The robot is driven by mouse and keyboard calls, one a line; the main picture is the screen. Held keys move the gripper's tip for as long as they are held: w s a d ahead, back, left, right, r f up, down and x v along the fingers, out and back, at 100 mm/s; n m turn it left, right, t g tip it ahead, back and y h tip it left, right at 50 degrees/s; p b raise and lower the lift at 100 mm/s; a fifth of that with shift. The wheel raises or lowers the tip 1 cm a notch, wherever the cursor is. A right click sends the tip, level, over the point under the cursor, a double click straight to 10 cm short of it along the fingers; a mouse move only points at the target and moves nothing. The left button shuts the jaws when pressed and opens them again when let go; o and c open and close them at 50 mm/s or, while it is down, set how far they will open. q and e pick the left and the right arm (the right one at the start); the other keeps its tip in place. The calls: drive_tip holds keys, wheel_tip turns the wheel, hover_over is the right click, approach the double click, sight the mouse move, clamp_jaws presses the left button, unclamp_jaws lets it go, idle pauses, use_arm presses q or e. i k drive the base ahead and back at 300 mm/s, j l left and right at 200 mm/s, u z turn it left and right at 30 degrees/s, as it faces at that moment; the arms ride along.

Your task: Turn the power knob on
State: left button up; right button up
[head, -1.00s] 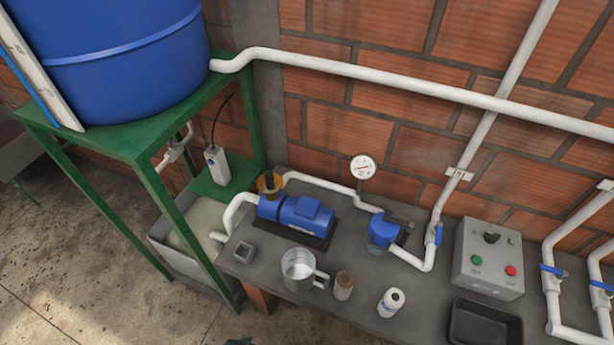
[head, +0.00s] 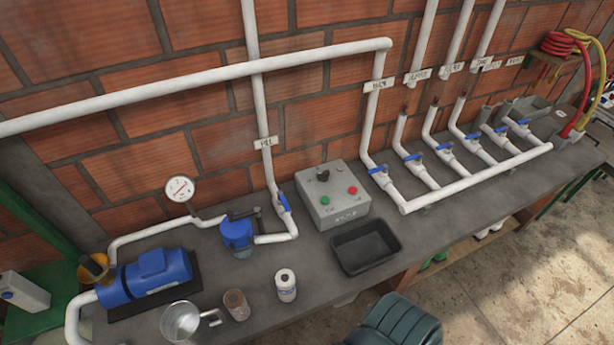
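The power knob (head: 323,174) is a dark knob on the upper face of a grey control box (head: 345,213). The box stands on the grey bench against the brick wall. A green button (head: 326,200) and a red button (head: 352,190) sit below the knob. The knob is too small to read its exact pointing. Neither of my grippers shows in the head view, and nothing touches the knob.
A black tray (head: 366,247) lies in front of the box. A blue-handled valve (head: 283,202) and white pipes flank it. A dark green ribbed shape (head: 400,325), unclear what, is at the bottom.

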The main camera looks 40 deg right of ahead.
sight(324, 175)
drive_tip(key=l+z, duration=0.15)
drive_tip(key=z, duration=1.5)
drive_tip(key=k+l, duration=0.1)
drive_tip(key=z, duration=0.05)
